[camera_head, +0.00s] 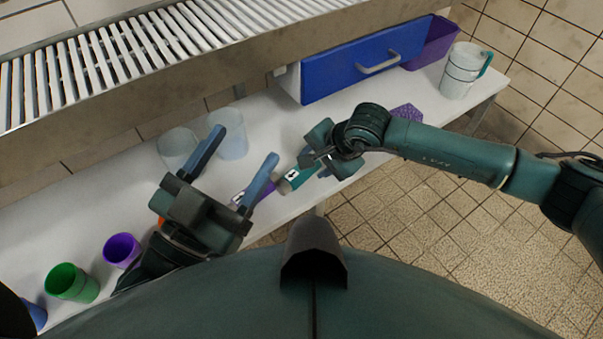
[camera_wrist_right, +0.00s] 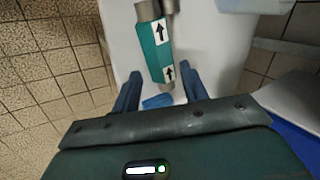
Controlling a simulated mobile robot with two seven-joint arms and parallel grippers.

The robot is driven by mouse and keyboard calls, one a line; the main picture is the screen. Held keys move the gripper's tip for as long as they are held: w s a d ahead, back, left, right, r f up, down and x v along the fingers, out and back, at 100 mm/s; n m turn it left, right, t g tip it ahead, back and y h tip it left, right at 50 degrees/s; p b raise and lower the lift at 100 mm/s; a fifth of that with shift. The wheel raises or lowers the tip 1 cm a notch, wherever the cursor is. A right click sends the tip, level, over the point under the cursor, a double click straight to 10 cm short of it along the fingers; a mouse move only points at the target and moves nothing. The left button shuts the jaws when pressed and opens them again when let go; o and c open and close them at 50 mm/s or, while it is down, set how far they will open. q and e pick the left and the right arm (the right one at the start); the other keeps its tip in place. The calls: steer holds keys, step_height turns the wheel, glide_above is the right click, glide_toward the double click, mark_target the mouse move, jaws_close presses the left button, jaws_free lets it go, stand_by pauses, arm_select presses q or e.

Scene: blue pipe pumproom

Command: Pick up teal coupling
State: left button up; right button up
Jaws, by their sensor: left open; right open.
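The teal coupling (camera_head: 297,178), with white arrow labels, lies near the front edge of the white table. In the right wrist view the teal coupling (camera_wrist_right: 153,50) points away from my right gripper (camera_wrist_right: 160,70), its near end between the open fingertips. A grey metal part adjoins its far end. In the head view my right gripper (camera_head: 318,158) is just beside the coupling, its fingers partly hidden. My left gripper (camera_head: 245,144) is open and empty above the table, left of the coupling.
A purple labelled piece (camera_head: 238,197) lies partly behind my left finger. Clear cups (camera_head: 230,135) stand behind it. Purple (camera_head: 121,250) and green (camera_head: 72,283) cups are at left. A blue drawer (camera_head: 365,65), purple bin (camera_head: 433,45) and white mug (camera_head: 461,72) are at the back right.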

mark_target(309, 174)
steer(key=b+x, duration=0.2)
steer(key=x, duration=0.2)
steer(key=shift+s+f, duration=0.15)
steer(key=shift+w+a+f, duration=0.2)
steer(key=shift+w+f, duration=0.05)
steer(key=shift+f, duration=0.15)
arm_select(q)
steer(key=r+m+h, duration=0.2)
steer(key=r+m+t+h, duration=0.1)
steer(key=shift+w+a+r, duration=0.2)
steer(key=shift+w+r, duration=0.05)
steer(key=shift+w, duration=0.05)
arm_select(e)
steer(key=shift+c, duration=0.3)
